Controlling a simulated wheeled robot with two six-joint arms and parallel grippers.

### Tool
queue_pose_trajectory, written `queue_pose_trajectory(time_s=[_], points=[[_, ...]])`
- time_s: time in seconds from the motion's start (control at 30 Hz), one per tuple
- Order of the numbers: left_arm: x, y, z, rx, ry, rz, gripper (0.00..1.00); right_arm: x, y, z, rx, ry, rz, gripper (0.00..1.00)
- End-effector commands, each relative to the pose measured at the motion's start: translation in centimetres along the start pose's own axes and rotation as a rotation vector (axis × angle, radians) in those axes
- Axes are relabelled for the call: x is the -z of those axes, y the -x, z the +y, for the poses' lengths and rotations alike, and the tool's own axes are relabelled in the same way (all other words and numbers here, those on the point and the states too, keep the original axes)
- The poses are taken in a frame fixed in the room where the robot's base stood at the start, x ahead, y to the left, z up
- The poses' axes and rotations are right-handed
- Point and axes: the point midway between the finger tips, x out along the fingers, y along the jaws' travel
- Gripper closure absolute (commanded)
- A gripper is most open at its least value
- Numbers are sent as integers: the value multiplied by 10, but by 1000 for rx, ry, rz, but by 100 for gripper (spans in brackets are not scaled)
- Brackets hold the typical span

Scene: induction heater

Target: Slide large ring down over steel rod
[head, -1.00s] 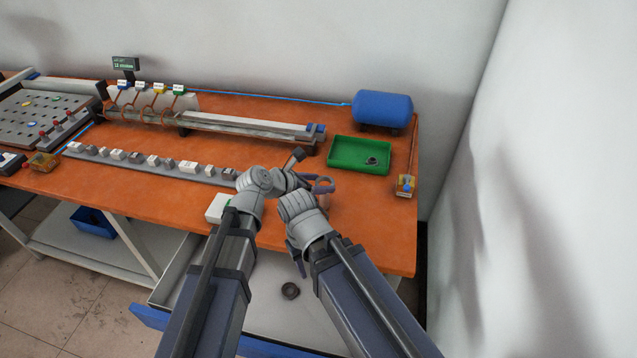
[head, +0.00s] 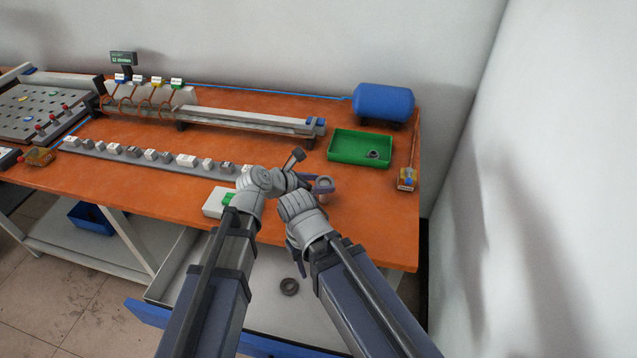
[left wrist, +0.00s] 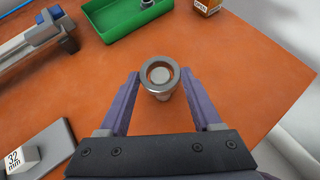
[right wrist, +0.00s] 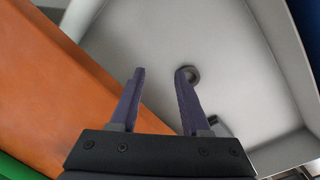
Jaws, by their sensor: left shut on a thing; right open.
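The large ring (left wrist: 159,76), a grey metal ring, is between the two fingers of my left gripper (left wrist: 161,74), which is shut on it. The ring also shows in the head view (head: 324,184), low over the front right of the table. A pale pinkish cylinder, apparently the rod (head: 323,198), shows just below the ring and partly in its hole. I cannot tell how far the ring is around it. My right gripper (right wrist: 160,72) is open and empty, pointing down over the drawer; its fingers are mostly hidden in the head view.
A green tray (head: 345,161) with a dark ring (head: 374,155) stands behind. Another dark ring (right wrist: 192,75) lies in the open drawer (head: 325,318). A row of blocks (head: 150,156) and a long rail (head: 250,124) lie left.

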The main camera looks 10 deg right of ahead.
Motion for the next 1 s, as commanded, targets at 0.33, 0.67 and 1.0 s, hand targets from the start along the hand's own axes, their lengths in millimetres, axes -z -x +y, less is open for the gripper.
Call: queue_pose_trajectory(time_s=[0.33, 0.67, 1.0], points=[[0, 0, 0, 0, 0, 0, 4, 0, 0, 0, 0, 0, 0, 53], [0, 2, 0, 0, 0, 0, 0, 0, 1, 0, 0, 0, 0, 53], [-3, 42, -1, -2, 1, 0, 0, -2, 26, 2, 0, 0, 0, 53]])
